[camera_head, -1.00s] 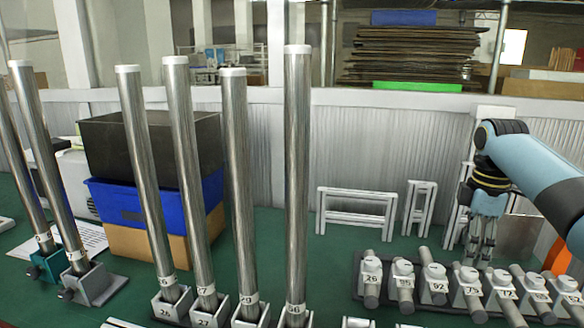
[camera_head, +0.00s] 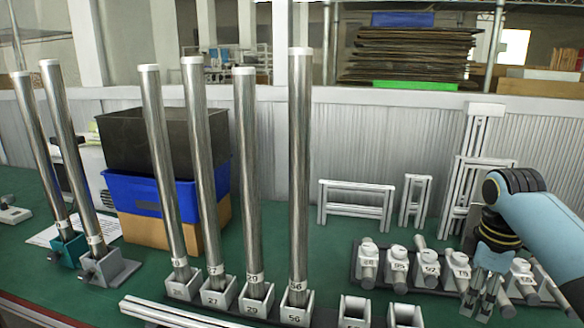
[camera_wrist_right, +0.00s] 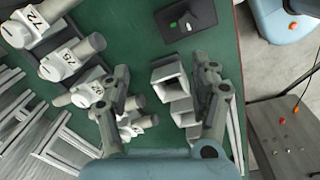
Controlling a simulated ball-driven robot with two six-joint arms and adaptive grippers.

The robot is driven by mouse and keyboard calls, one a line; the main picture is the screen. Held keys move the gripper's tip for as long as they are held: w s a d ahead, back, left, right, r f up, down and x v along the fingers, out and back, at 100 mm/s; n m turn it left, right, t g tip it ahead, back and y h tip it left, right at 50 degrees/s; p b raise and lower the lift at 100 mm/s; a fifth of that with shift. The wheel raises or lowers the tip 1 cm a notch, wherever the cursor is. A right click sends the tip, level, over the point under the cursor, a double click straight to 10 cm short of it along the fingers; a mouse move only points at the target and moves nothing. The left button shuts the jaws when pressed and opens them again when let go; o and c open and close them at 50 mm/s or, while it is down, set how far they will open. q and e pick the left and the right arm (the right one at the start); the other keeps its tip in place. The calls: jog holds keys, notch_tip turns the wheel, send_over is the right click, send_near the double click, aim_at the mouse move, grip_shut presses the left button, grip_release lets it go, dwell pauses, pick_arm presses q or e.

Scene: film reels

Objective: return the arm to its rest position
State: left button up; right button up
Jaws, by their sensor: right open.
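My right gripper (camera_head: 482,292) hangs at the right of the head view, fingers pointing down, in front of the row of numbered grey pieces (camera_head: 399,265). Some of those pieces are hidden behind it. In the right wrist view my right gripper (camera_wrist_right: 162,88) shows two fingers spread apart with nothing between them. Numbered pieces (camera_wrist_right: 72,60) lie to the left of the fingers there, and an open square holder (camera_wrist_right: 168,82) shows between them, farther down. My left gripper is not in view.
Tall metal tubes (camera_head: 299,170) stand upright in numbered holders (camera_head: 254,300) at the centre-left. A blue crate (camera_head: 135,195) and dark bin are behind them. White frames (camera_head: 357,203) stand near the back wall. Empty square holders (camera_head: 405,314) sit at the front edge.

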jog(key=s+a+r+m+t, duration=0.1)
jog(key=s+a+m, duration=0.15)
jog(key=s, duration=0.75)
jog(key=s+a+r+m+t, duration=0.15)
jog(key=s+m, duration=0.25)
jog(key=s, duration=0.5)
jog(key=s+a+r+m, duration=0.1)
jog(key=s+a+m, duration=0.2)
jog(key=s, duration=0.7)
notch_tip(320, 180, down, 29)
jog(key=s+d+b, duration=0.1)
jog(key=d+b, duration=0.1)
jog(key=b, duration=0.2)
jog(key=s+d+f+g+b, duration=0.1)
jog(key=s+f+b, duration=0.3)
jog(key=s+f, duration=1.5)
notch_tip(320, 180, down, 3)
jog(key=shift+s+d+f+m+g, duration=0.1)
jog(key=shift+s+d+m+g, duration=0.2)
jog(key=shift+g, duration=0.35)
